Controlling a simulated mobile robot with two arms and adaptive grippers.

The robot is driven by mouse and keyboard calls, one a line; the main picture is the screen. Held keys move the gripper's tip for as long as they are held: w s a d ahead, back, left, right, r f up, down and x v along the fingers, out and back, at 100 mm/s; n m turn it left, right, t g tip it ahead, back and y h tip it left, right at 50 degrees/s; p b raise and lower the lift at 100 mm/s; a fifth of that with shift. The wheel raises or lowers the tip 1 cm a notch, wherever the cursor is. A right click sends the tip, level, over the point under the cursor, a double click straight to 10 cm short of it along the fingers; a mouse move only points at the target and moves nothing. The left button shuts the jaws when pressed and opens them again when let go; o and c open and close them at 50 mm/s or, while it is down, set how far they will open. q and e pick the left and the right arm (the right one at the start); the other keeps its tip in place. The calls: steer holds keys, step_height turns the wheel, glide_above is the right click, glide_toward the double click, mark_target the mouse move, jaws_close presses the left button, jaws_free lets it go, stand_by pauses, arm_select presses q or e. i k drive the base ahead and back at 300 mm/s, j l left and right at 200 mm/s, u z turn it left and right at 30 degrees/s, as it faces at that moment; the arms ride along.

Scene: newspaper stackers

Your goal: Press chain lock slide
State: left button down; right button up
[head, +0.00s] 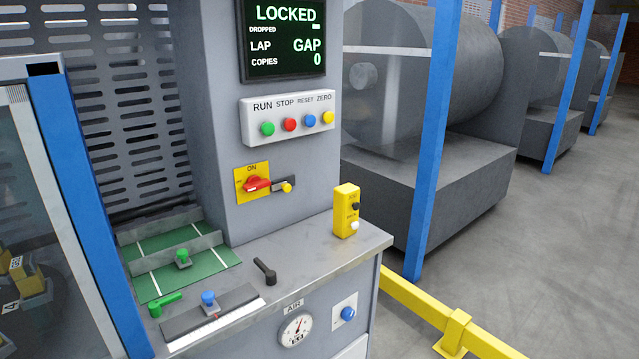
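No part carries a readable chain lock label. A small slide-like part (283,185) with a yellow knob in a dark plate is on the grey column, just right of the red rotary switch (257,184) on its yellow ON plate. I cannot tell for sure that it is the chain lock slide. The display (283,38) above reads LOCKED, DROPPED, LAP GAP and COPIES 0. Neither of my grippers is in view.
A button box (290,118) has green, red, blue and yellow buttons. A yellow box (346,211) stands on the grey ledge (325,241), near a black lever (264,270) and a green lever (164,303). A blue post (433,140) and yellow rail (420,305) stand right.

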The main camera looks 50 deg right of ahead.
mark_target(286, 188)
steer(key=z, duration=1.2)
